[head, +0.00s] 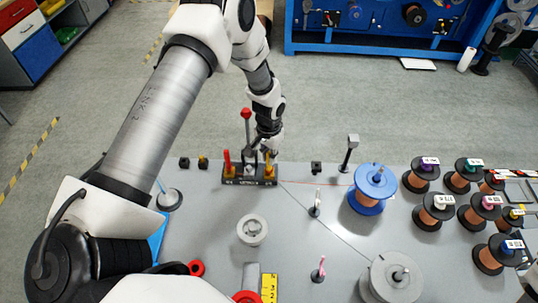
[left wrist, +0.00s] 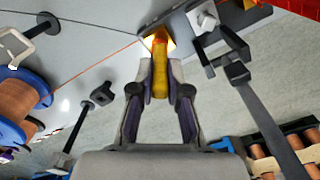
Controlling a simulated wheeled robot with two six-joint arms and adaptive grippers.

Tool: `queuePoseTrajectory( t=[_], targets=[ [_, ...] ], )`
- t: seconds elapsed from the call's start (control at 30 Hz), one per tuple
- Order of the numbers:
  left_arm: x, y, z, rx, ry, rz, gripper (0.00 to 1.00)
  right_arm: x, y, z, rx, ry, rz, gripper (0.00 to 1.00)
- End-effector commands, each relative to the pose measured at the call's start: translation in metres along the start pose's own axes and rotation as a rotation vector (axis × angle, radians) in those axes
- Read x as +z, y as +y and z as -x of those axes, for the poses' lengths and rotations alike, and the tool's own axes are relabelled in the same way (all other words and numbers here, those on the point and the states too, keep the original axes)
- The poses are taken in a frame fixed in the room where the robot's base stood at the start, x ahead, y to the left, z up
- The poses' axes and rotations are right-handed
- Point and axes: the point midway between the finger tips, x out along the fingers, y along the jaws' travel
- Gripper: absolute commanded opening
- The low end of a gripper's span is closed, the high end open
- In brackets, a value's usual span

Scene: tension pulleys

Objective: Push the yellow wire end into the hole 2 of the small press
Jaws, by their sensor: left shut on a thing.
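The small press (head: 249,176) is a dark block with white marks at the far edge of the table, with a red-knobbed lever (head: 246,113) above it. Part of it also shows at the top of the left wrist view (left wrist: 232,20). My left gripper (head: 269,146) is over its right end, pointing down. In the left wrist view my left gripper (left wrist: 160,72) is shut on the yellow wire end (left wrist: 160,80). My right gripper is not in view.
A thin reddish wire runs from the press toward the blue spool (head: 374,188). Thin posts stand nearby, including a tall dark one (head: 349,152). Several copper spools crowd the right side. A grey round part (head: 252,230) stands mid-table.

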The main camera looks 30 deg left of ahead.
Motion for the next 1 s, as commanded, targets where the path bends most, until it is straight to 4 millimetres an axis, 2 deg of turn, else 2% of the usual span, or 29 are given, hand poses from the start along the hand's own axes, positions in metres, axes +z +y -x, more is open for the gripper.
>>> queuePoseTrajectory(
  t=[0.37,0.4,0.47,0.97,1.0],
  targets=[
    [0.0,0.0001,0.0,0.0,0.0,0.0,0.0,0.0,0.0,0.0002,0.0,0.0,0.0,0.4],
    [0.0,0.0,0.0,0.0,0.0,0.0,0.26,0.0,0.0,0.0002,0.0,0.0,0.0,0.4],
    [0.0,0.0,0.0,0.0,0.0,0.0,0.45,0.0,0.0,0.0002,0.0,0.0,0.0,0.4],
    [0.0,0.0,0.0,0.0,0.0,0.0,0.45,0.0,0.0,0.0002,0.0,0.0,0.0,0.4],
    [0.0,0.0,0.0,0.0,0.0,0.0,0.52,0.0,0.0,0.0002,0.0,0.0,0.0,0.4]
  ],
)
